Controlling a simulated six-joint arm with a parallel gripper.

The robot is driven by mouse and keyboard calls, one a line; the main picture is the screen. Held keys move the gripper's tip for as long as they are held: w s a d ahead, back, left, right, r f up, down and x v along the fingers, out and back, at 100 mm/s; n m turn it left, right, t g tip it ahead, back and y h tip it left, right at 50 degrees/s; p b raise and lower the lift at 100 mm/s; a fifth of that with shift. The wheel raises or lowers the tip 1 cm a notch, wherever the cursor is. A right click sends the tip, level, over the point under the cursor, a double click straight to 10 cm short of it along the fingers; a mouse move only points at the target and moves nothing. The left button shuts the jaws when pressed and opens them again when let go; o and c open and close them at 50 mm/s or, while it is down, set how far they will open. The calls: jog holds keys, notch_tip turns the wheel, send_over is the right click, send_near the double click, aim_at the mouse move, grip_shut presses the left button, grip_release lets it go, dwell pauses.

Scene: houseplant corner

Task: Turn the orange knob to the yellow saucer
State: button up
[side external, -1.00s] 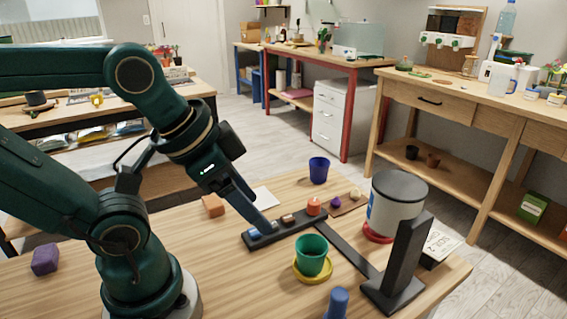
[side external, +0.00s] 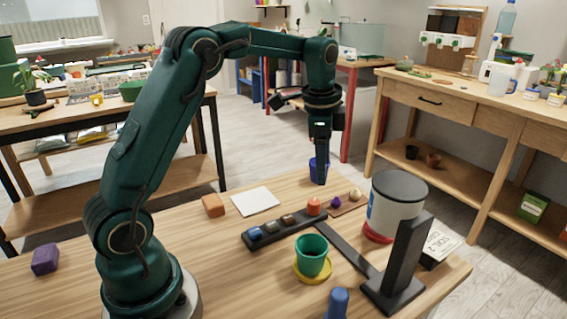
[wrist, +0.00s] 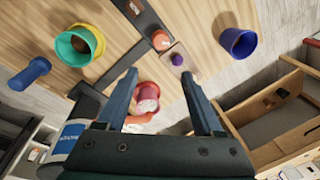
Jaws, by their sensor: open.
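The orange knob (side external: 313,206) stands at the right end of a dark strip (side external: 262,241); it also shows in the wrist view (wrist: 160,41). Which way it points cannot be told. The yellow saucer (side external: 313,281) lies nearer the camera on the table, under a green pot (side external: 311,256); it shows at upper left in the wrist view (wrist: 59,48). My gripper (side external: 319,181) points down, just above the knob in the side picture and partly in front of a blue pot. In the wrist view my gripper (wrist: 159,73) is open and empty; the knob lies beyond its fingertips.
A purple knob (side external: 335,202) sits close beside the orange one. A white canister (side external: 396,204) and a dark upright post (side external: 408,258) stand to the right. The blue pot (side external: 312,163) is behind. A white sheet (side external: 255,201) lies on open table to the left.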

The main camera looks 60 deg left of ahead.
jog(key=g, duration=0.1)
send_over(314, 202)
jog(key=shift+n, duration=0.3)
notch_tip(314, 202, down, 6)
jog(key=shift+f, duration=2.4)
grip_shut()
